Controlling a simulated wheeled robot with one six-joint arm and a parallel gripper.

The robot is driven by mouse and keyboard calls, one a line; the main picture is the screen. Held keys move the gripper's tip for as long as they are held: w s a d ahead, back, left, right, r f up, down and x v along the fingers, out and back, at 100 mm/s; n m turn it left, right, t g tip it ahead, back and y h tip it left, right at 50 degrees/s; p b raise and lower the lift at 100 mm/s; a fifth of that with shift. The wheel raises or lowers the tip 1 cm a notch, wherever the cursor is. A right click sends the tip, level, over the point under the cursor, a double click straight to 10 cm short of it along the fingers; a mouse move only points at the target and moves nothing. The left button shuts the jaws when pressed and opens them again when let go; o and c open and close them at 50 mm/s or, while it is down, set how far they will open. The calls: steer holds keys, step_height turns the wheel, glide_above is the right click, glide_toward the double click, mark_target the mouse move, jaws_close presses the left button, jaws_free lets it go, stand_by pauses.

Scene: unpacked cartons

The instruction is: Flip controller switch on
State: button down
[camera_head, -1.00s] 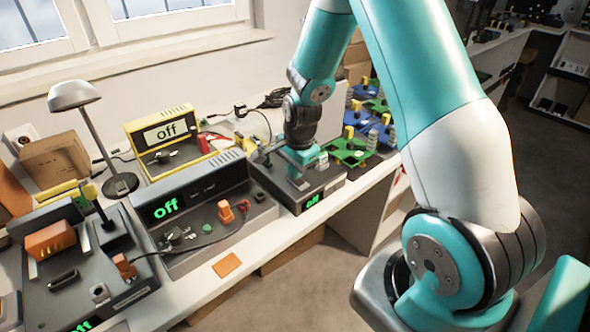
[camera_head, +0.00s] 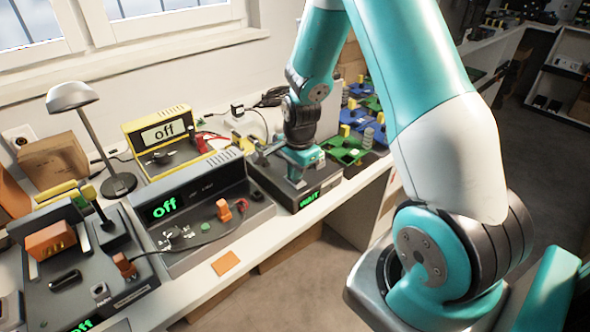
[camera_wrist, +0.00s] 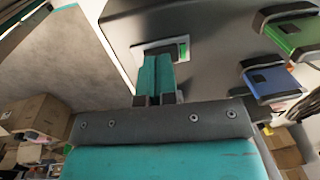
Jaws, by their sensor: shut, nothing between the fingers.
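The dark grey controller box (camera_head: 322,190) stands on the bench under my gripper. Its front display (camera_head: 309,199) glows green and appears to read "WAIT". My gripper (camera_head: 296,176) is shut and points down at the top of this box. In the wrist view the shut teal fingers (camera_wrist: 160,68) reach a light switch plate (camera_wrist: 146,50) with a green patch on the grey panel (camera_wrist: 210,30). The fingers cover most of the switch, so its lever position is hidden. The fingertips are at the plate; I cannot tell whether they touch it.
Green and blue boards (camera_head: 357,131) lie just right. An orange tile (camera_head: 226,263) lies at the bench's front edge.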

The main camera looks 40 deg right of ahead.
step_height(320, 180, up, 14)
steer(key=w+p, duration=0.1)
steer(key=p, duration=0.2)
steer(key=shift+w, duration=0.35)
stand_by(0.3)
steer(key=s+a+r+n+y, duration=0.1)
steer(key=s+a+r+n, duration=0.35)
steer(key=a+n, duration=0.5)
steer(key=s+a+r+n+y, duration=0.1)
steer(key=s+a+r+n, duration=0.2)
steer(key=s+a+n, duration=0.4)
steer(key=s+a+r+n+g+y, duration=0.1)
steer(key=s+a+r+n+y, duration=0.1)
steer(key=s+a+r+n, duration=0.2)
steer(key=s+a+n, duration=0.3)
steer(key=s+n, duration=0.1)
steer(key=s, duration=0.2)
steer(key=shift+s+a, duration=0.25)
steer(key=shift+a, duration=0.05)
